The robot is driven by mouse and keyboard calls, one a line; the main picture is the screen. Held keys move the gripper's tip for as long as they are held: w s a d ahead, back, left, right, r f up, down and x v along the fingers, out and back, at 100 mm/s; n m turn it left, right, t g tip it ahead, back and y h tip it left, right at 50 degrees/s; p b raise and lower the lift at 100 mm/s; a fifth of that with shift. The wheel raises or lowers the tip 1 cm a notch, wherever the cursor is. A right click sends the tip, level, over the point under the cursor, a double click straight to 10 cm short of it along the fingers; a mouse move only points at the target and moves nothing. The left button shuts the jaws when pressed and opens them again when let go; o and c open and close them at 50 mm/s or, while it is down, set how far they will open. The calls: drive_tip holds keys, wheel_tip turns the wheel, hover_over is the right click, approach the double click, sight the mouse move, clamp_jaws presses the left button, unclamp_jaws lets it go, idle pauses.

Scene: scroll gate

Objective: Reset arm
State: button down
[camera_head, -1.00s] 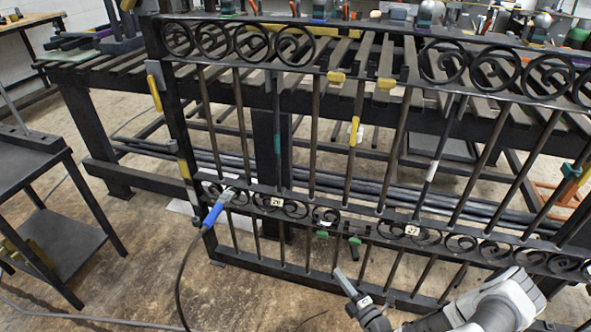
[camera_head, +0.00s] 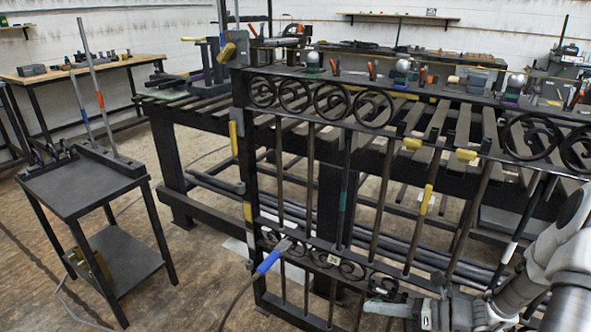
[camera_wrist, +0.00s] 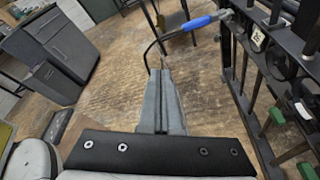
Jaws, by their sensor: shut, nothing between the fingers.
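My gripper (camera_head: 386,309) is at the lower right of the head view, in front of the black scroll gate (camera_head: 285,83). In the wrist view its two grey fingers (camera_wrist: 160,100) lie together, shut with nothing between them. My arm reaches in from the right edge and hides the lower right part of the gate. A blue-handled tool (camera_head: 268,262) with a dark cable is at the gate's lower scroll band; it also shows in the wrist view (camera_wrist: 197,23), beyond the fingertips.
A small dark cart (camera_head: 85,185) with upright rods stands at left. A slatted workbench (camera_head: 185,115) with clamps is behind the gate. The gate bars (camera_wrist: 262,110) rise close on the right in the wrist view. Bare floor (camera_head: 195,290) lies between cart and gate.

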drive_tip(key=s+a+r+n+g+h, duration=0.2)
drive_tip(key=s+a+r+n+h, duration=0.25)
drive_tip(key=s+r+n, duration=0.5)
drive_tip(key=s+a+r+n+g+h, duration=0.25)
drive_tip(key=s+r+n+h, duration=0.3)
drive_tip(key=r+n, duration=0.6)
wheel_tip(320, 180, up, 31)
drive_tip(key=s+d+n+t+h+p, duration=0.2)
drive_tip(key=n+p, duration=0.5)
drive_tip(key=p, duration=1.8)
drive_tip(key=shift+s+t+h+p, duration=0.4)
drive_tip(key=shift+t+h, duration=0.3)
drive_tip(key=shift+t, duration=0.45)
drive_tip(key=shift+f, duration=0.1)
